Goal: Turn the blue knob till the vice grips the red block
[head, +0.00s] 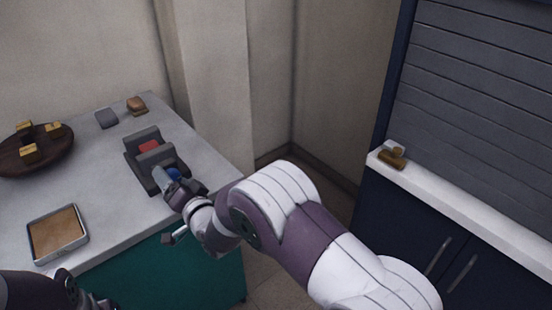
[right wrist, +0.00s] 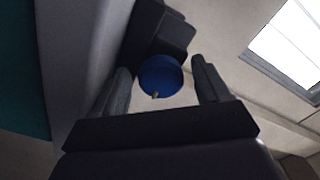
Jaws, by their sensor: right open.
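The dark grey vice (head: 143,175) stands on the light counter in the head view, with the red block (head: 149,146) between its jaws. I cannot tell whether the jaws touch the block. The blue knob (head: 174,174) is at the vice's near end, partly hidden by my right gripper (head: 170,185). In the right wrist view the blue knob (right wrist: 161,77) sits between the two open fingers of my right gripper (right wrist: 163,88), with gaps at both sides. The dark vice body (right wrist: 160,35) is behind it. My left arm shows at the bottom left, its fingers unclear.
A round brown board (head: 38,158) with several yellowish pieces lies at the counter's left. A metal tray (head: 86,240) with a brown inside is near the front. A grey block (head: 107,118) and a brown block (head: 137,105) lie at the back. The counter's right edge is close to the vice.

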